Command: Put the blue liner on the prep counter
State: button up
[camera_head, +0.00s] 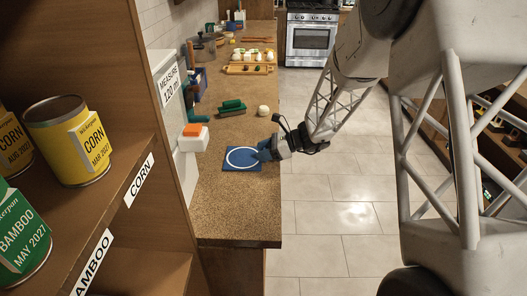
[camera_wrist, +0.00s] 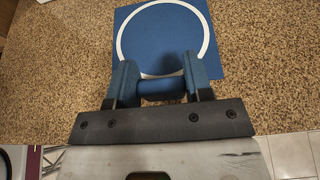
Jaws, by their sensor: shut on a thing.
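My gripper (camera_wrist: 157,80) is shut on a dark blue roll, which looks like the blue liner (camera_wrist: 162,89), lying crosswise between its two blue fingers. In the head view my gripper (camera_head: 267,149) reaches in from the right over the counter's edge. A flat blue square with a white ring (camera_wrist: 165,34) lies on the speckled prep counter (camera_wrist: 60,60); the square also shows in the head view (camera_head: 242,159). The roll is over the near edge of the square and hides part of the ring. I cannot tell whether it touches the surface.
A green-topped brush (camera_head: 232,106) and a white round thing (camera_head: 263,110) stand farther back on the counter. A white box with an orange top (camera_head: 193,135) is at the left. A shelf with cans (camera_head: 70,140) is at the near left. Bare counter lies nearer than the square.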

jog(key=shift+f, duration=0.1)
jog(key=o, duration=1)
jog(key=v, duration=1.2)
jog(key=shift+d, duration=0.1)
jog(key=s+d+r+n+t+h, duration=0.1)
jog(key=s+d+r+n+h, duration=0.2)
jog(key=s, duration=1)
jog(key=s+d+r+n+h, duration=0.3)
jog(key=s+r+n+h, duration=0.3)
jog(key=s, duration=0.8)
jog(key=s+d+r+n+t+h, duration=0.1)
jog(key=s+d+r+n+h, duration=0.3)
jog(key=s+n, duration=0.4)
jog(key=shift+s+r+n+t+h, duration=0.1)
jog(key=shift+s+r+n, duration=0.05)
jog(key=shift+s, duration=0.95)
jog(key=shift+s+r+n+t+h, duration=0.1)
jog(key=shift+s+r, duration=0.05)
jog(key=shift+s, duration=0.9)
jog(key=shift+s+r+n+t+h, duration=0.1)
jog(key=shift+s+r+n, duration=0.05)
jog(key=shift+s, duration=0.95)
